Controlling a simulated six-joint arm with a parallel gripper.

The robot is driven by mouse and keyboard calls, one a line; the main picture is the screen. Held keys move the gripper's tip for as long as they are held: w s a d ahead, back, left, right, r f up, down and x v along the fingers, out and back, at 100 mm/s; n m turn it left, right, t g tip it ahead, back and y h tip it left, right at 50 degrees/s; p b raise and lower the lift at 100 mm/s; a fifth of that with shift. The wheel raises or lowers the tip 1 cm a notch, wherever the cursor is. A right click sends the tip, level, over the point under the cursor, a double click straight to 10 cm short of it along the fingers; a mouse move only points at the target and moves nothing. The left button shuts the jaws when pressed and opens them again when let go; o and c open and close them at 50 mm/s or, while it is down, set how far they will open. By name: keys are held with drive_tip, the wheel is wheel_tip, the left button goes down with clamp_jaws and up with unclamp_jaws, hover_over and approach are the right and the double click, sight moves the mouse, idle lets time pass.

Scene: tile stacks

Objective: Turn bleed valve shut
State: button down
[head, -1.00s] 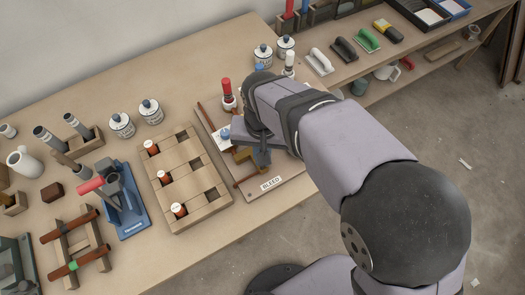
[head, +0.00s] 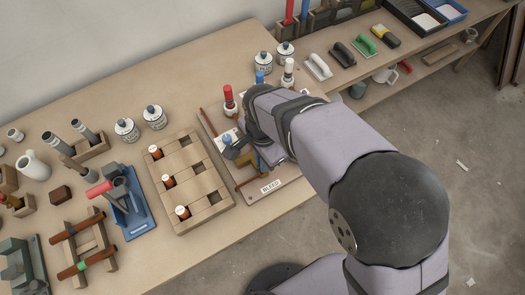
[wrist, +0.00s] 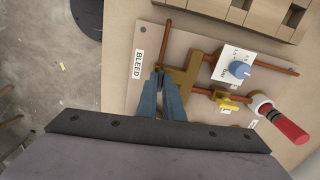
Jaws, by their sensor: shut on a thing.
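The board (head: 285,188) carries copper pipes, a brass body (wrist: 190,75) and the BLEED label (head: 271,185), which also shows in the wrist view (wrist: 138,64). My gripper (wrist: 163,78) reaches down beside the brass body, close to the label. Its blue fingers are shut on a small part there, by its place the bleed valve's handle. The fingers hide most of that part, so its angle cannot be told. In the head view my wrist covers much of the board and my gripper.
A blue knob (wrist: 240,69) on a white plate, a yellow wing handle (wrist: 229,103) and a red-handled valve (wrist: 285,122) stand close by on the board. A wooden rack (head: 196,200) with orange, white-topped pieces is to the left in the head view.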

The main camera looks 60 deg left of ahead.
drive_tip(key=shift+r+m, duration=0.1)
drive_tip(key=shift+m, duration=0.4)
drive_tip(key=c, duration=1.9)
unclamp_jaws()
drive_tip(key=shift+r+b, duration=0.65)
drive_tip(key=shift+r, duration=3)
drive_tip(key=w+d, duration=2)
drive_tip(key=s+d+f, duration=0.1)
drive_tip(key=d+f, duration=0.1)
drive_tip(key=d, duration=1)
drive_tip(key=s+d+f, duration=0.2)
drive_tip(key=d, duration=1)
drive_tip(key=shift+s+d+p, duration=0.25)
drive_tip(key=shift+d+p, duration=0.05)
